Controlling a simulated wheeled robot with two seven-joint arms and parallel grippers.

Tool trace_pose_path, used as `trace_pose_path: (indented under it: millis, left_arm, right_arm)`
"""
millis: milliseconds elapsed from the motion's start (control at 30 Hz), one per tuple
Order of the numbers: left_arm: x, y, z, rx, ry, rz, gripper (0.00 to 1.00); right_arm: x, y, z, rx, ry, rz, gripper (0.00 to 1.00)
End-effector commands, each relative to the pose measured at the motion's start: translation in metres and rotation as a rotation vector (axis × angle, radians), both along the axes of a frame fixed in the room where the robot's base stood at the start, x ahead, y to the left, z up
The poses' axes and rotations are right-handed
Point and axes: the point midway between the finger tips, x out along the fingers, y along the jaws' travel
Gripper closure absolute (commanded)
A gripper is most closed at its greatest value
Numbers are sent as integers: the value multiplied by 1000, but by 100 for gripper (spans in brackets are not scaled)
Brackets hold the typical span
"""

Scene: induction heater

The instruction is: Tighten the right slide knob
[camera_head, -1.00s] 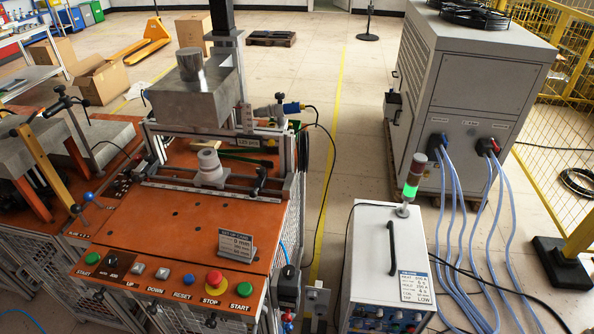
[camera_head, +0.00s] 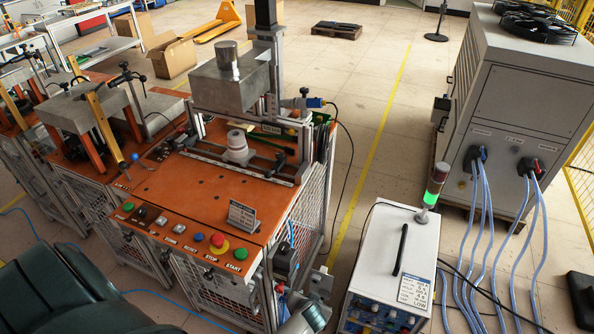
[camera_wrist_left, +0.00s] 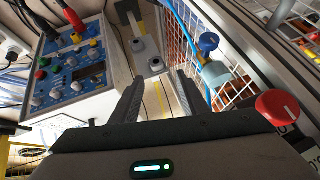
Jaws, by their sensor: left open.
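The orange-topped machine (camera_head: 170,195) stands left of centre in the head view. My right gripper is not in view.
The white control box (camera_head: 390,250) with its signal light (camera_head: 433,185) stands right of the machine. A blue knob (camera_wrist_left: 208,42) and a red knob (camera_wrist_left: 277,108) are close right of my left gripper. Hoses (camera_head: 485,230) hang from the large cabinet (camera_head: 525,100).

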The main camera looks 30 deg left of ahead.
Motion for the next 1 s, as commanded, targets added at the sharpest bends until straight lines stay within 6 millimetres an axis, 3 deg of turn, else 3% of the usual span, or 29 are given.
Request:
trace_pose_path:
  millis: [200,467,567,667,700,800,900,1000]
  left_arm:
    - [37,14,58,29,-80,75,59]
    - [79,35,141,63,-193,192,59]
    - [96,47,187,77,-256,259,59]
    - [113,64,250,94,-345,358,59]
    - [119,72,280,101,-386,405,59]
    - [125,93,346,115,-487,527,59]
    - [124,107,391,119,-560,618,59]
    - [121,116,415,122,-601,671,59]
  right_arm:
    - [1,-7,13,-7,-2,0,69]
    - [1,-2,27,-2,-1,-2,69]
    - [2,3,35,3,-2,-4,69]
    - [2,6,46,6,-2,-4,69]
    - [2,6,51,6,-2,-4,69]
    - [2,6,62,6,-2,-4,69]
    - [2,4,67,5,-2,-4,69]
    - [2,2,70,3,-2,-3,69]
